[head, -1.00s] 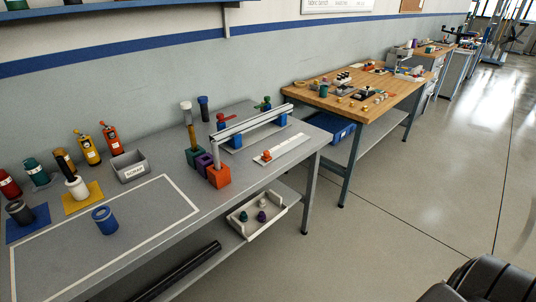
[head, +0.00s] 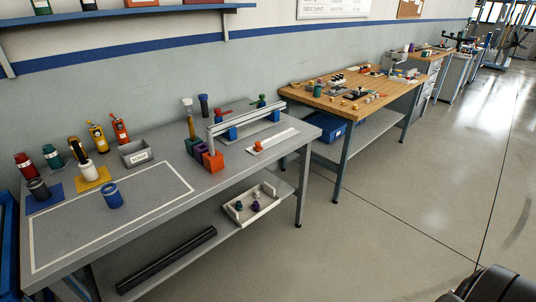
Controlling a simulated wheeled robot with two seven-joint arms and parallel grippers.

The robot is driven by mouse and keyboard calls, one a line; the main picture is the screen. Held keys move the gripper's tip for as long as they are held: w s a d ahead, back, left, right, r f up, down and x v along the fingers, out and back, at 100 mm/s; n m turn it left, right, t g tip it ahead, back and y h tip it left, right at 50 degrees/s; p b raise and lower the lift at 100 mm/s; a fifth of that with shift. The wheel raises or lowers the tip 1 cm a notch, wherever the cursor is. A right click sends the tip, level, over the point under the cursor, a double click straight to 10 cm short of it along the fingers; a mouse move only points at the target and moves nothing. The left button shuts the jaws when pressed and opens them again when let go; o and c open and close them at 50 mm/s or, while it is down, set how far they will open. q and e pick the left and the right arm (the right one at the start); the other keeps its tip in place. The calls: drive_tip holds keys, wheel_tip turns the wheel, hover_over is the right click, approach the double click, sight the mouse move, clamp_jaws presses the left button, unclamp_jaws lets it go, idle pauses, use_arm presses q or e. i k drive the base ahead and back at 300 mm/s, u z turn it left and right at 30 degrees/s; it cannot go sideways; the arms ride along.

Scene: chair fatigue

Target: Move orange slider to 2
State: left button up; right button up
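An orange slider (head: 259,146) sits near the left end of a flat white scale strip (head: 276,138) on the grey workbench. The numbers on the strip are too small to read. The strip lies in front of a raised metal rail (head: 245,119), to the right of an orange block (head: 213,161). Neither of my grippers shows in the head view. A dark part at the bottom right corner appears to be mine.
The grey bench (head: 158,219) has a white-outlined area with a blue ring-shaped cup (head: 112,196). A grey scrap bin (head: 135,153) stands behind. A white tray (head: 252,204) is on the lower shelf. A wooden table (head: 350,100) stands farther back. Floor on the right is clear.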

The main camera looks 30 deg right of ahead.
sight(257, 147)
drive_tip(key=u, duration=0.05)
drive_tip(key=k, duration=0.05)
drive_tip(key=z, duration=0.95)
